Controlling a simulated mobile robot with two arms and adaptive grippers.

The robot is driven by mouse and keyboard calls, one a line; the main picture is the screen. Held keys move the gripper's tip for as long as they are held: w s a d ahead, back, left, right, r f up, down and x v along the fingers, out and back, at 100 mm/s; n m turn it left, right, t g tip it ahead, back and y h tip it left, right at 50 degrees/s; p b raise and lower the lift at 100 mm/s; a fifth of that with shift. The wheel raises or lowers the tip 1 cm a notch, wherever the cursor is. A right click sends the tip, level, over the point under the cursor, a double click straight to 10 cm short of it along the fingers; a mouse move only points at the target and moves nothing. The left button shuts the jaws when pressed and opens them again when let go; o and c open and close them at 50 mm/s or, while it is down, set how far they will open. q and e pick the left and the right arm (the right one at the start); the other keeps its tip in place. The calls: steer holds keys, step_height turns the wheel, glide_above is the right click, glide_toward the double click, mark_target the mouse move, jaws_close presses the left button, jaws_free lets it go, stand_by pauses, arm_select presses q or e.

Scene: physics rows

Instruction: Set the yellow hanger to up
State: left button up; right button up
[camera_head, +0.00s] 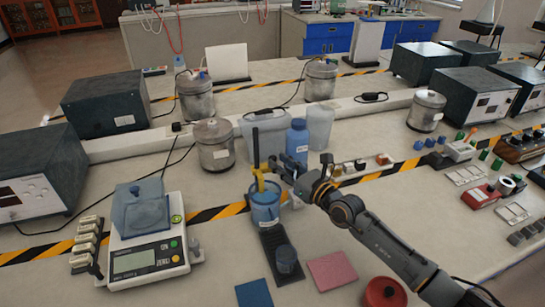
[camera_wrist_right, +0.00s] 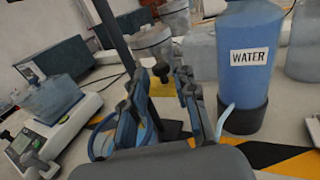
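The yellow hanger (camera_head: 259,181) sits on a dark upright post (camera_head: 255,146), above and partly inside the rim of a blue beaker (camera_head: 265,208). My right gripper (camera_head: 276,166) is close to the hanger's upper right side. In the right wrist view the fingers (camera_wrist_right: 170,88) stand apart with a gap between them. The post (camera_wrist_right: 115,35) rises at the left of that view, and the beaker (camera_wrist_right: 103,140) is partly hidden behind the left finger. I cannot tell whether a finger touches the hanger. My left gripper is not in view.
A blue water bottle (camera_head: 297,141) stands close behind the right gripper, also in the wrist view (camera_wrist_right: 250,45). A balance (camera_head: 148,257) is at the left. A small dark cup (camera_head: 287,260) and a pink pad (camera_head: 332,270) lie in front.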

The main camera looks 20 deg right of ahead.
mark_target(275, 159)
steer(key=x, duration=0.4)
jaws_close()
